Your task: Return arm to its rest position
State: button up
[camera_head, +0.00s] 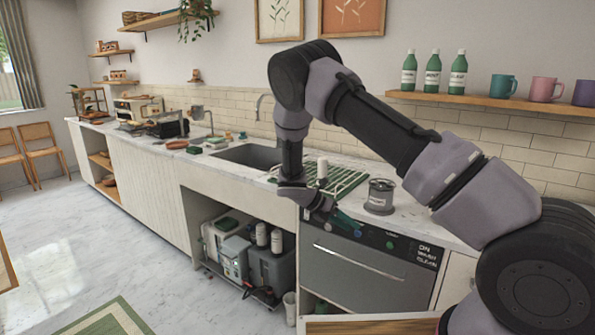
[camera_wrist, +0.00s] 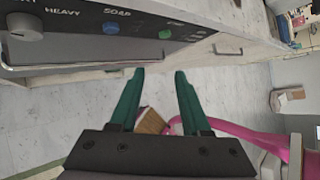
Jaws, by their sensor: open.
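My arm reaches from the lower right of the head view, arches up over the counter and bends down at its wrist. My gripper (camera_head: 343,222) hangs in front of the counter edge, by the top of the dishwasher (camera_head: 365,272). In the wrist view my gripper (camera_wrist: 160,74) shows two green fingers spread apart with nothing between them but floor. The dishwasher's control panel (camera_wrist: 75,25), with a knob and blue and green buttons, lies just beyond the fingertips at the upper left.
A green drying rack (camera_head: 345,180) and a grey canister (camera_head: 380,196) stand on the counter near my arm. The sink (camera_head: 248,156) is to the left. Green bottles and mugs stand on the wall shelf (camera_head: 500,101). The floor at left (camera_head: 90,250) is mostly clear.

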jog(key=s+d+r+m+y, duration=0.25)
jog(key=r+m, duration=0.35)
jog(key=r, duration=0.3)
jog(key=s+d+r+m+y, duration=0.25)
jog(key=r+m, duration=0.25)
jog(key=r, duration=0.3)
jog(key=s+d+r+m+y, duration=0.1)
jog(key=s+r+m+y, duration=0.25)
jog(key=r+m, duration=0.4)
jog(key=s+d+r+m+t+y, duration=0.1)
jog(key=s+r+m+t+y, duration=0.1)
jog(key=s+r+m, duration=0.4)
jog(key=s+d+r+m+t+y, duration=0.1)
jog(key=s+r+m+t, duration=0.3)
jog(key=s+r+m, duration=0.3)
jog(key=s+r, duration=0.3)
jog(key=s, duration=0.3)
jog(key=shift+d+y, duration=0.35)
